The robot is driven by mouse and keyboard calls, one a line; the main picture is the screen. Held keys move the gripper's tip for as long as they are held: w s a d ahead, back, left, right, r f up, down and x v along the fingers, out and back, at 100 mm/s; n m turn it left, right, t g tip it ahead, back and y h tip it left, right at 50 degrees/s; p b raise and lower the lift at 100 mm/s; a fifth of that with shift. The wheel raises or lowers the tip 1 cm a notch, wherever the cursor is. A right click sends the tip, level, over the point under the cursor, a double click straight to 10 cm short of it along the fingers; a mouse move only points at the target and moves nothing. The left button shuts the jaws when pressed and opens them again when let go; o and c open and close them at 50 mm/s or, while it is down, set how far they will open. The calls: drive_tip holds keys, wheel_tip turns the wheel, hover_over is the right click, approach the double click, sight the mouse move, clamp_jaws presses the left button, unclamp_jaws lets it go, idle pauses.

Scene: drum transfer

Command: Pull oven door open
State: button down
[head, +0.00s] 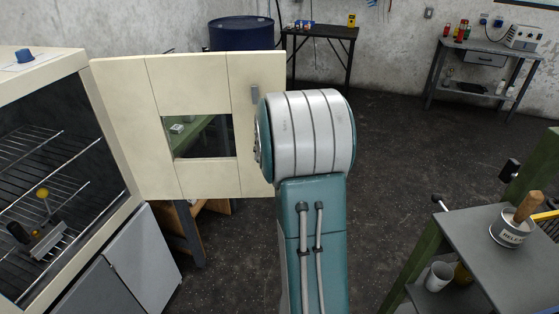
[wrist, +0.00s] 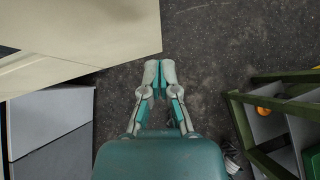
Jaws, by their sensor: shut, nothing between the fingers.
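The oven (head: 70,110) stands at the left of the head view, with wire racks inside. Its cream door (head: 125,110) is swung wide open to the right and has a square window. In the wrist view my gripper (wrist: 159,75) is shut and empty, above the dark floor. A cream panel of the oven or its door (wrist: 85,30) is to the left of the fingertips, close to them in the picture; I cannot tell whether they touch. In the head view my arm hides my gripper.
A grey cabinet (head: 145,262) stands under the oven. A green-framed table (head: 480,245) with a tin (head: 508,232) is at the right. A blue drum (head: 240,34) and a dark table (head: 325,33) stand behind the door. The middle floor is clear.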

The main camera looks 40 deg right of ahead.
drive_tip(key=shift+d, duration=0.2)
drive_tip(key=v, duration=1.2)
drive_tip(key=shift+a, duration=0.15)
drive_tip(key=s+a+r+m+y, duration=0.1)
drive_tip(key=s+a+m+y, duration=0.1)
drive_tip(key=s+a+m, duration=0.3)
drive_tip(key=s+a+r+m+y, duration=0.2)
drive_tip(key=s+a+m, duration=0.4)
drive_tip(key=a+m, duration=0.5)
drive_tip(key=s+a+r+m+y, duration=0.1)
drive_tip(key=s+a+m+y, duration=0.2)
drive_tip(key=a, duration=1.1)
drive_tip(key=s+m, duration=0.3)
drive_tip(key=m, duration=0.3)
drive_tip(key=shift+r, duration=0.25)
